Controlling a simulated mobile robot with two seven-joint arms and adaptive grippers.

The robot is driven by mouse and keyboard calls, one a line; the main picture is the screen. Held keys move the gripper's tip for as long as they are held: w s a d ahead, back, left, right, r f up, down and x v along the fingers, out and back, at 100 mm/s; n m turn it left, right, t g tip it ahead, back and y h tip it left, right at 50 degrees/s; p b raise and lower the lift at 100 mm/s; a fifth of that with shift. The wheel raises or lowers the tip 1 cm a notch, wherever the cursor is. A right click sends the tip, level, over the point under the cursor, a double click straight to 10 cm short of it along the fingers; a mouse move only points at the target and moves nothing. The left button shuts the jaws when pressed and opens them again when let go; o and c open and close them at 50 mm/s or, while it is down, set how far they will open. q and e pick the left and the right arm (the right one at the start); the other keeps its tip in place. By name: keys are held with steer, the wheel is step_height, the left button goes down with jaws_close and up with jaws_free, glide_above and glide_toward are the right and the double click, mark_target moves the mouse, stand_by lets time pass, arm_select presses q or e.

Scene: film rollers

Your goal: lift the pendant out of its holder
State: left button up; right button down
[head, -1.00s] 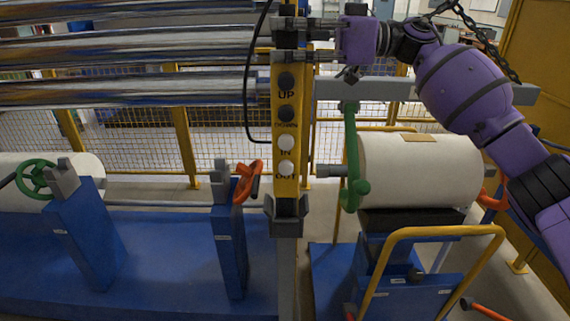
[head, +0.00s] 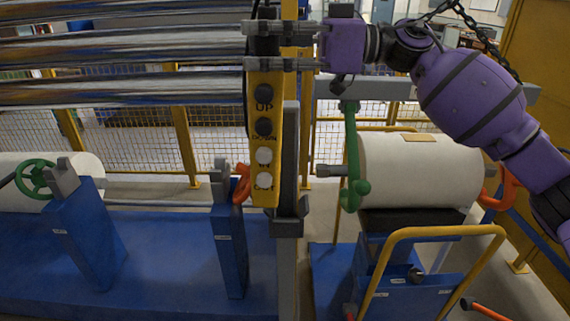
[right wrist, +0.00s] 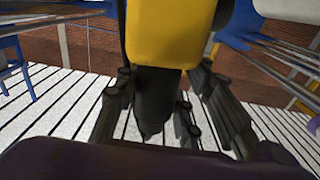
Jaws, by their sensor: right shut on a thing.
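The pendant (head: 264,140) is a long yellow control box with two black buttons marked UP and DOWN and two white buttons below. My right gripper (head: 262,46) is shut on its upper end, with the fingers reaching in from the right. The pendant hangs upright, to the left of the grey holder (head: 290,205) on the post, and looks clear of it. In the right wrist view the yellow body (right wrist: 170,30) and its dark end (right wrist: 158,105) lie between the fingers (right wrist: 160,110). My left gripper is not in view.
A yellow post stands behind the pendant. A white roll (head: 415,170) on a blue cart with a yellow handle (head: 445,232) is at the right. Shiny rollers (head: 120,55) run at upper left.

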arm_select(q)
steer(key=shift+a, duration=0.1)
arm_select(e)
steer(key=s+a, duration=0.1)
steer(key=s, duration=0.1)
steer(key=s+a, duration=0.1)
steer(key=shift+s+a+r, duration=0.1)
steer(key=shift+s+r, duration=0.05)
steer(key=shift+s, duration=0.2)
stand_by(0.3)
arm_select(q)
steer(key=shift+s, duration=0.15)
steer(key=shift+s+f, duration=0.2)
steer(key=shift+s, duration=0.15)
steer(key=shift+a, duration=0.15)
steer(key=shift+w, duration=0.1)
